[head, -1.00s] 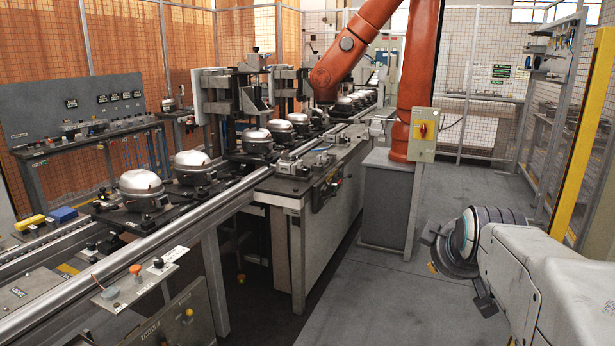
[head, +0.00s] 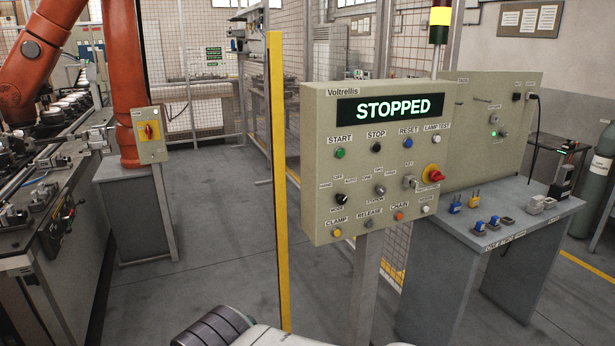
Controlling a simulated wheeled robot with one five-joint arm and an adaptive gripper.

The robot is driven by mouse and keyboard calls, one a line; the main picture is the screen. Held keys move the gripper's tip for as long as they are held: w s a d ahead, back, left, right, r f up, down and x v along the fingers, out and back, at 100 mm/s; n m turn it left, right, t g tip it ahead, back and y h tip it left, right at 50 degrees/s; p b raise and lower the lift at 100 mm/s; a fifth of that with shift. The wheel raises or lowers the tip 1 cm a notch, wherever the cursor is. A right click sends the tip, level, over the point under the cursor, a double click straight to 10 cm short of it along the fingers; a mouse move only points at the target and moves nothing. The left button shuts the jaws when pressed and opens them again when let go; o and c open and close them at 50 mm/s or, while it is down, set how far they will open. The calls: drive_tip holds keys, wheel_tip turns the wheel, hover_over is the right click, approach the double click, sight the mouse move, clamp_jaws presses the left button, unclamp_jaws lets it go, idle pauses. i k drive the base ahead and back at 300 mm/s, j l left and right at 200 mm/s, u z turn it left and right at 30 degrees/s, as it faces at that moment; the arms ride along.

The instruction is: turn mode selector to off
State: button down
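The mode selector (head: 341,199) is a small black knob at the left of the beige control panel (head: 315,180), above a MODE label. Small labels HAND, OFF and AUTO sit around its top. Which label it points at is too small to tell. A second, greyer rotary knob (head: 380,190) with its own labels is to its right. The panel's display (head: 390,108) reads STOPPED. Only part of my arm shows at the bottom edge, below and in front of the panel, well apart from the selector. My gripper's fingers are not seen.
A yellow post (head: 279,180) stands just left of the panel. A red emergency button (head: 433,173) and several push buttons surround the selector. A grey table (head: 500,240) with padlocks is at the right. An orange robot arm (head: 122,80) and conveyor are at the left; floor between is clear.

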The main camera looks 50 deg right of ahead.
sight(341, 199)
drive_tip(key=z, duration=1.7)
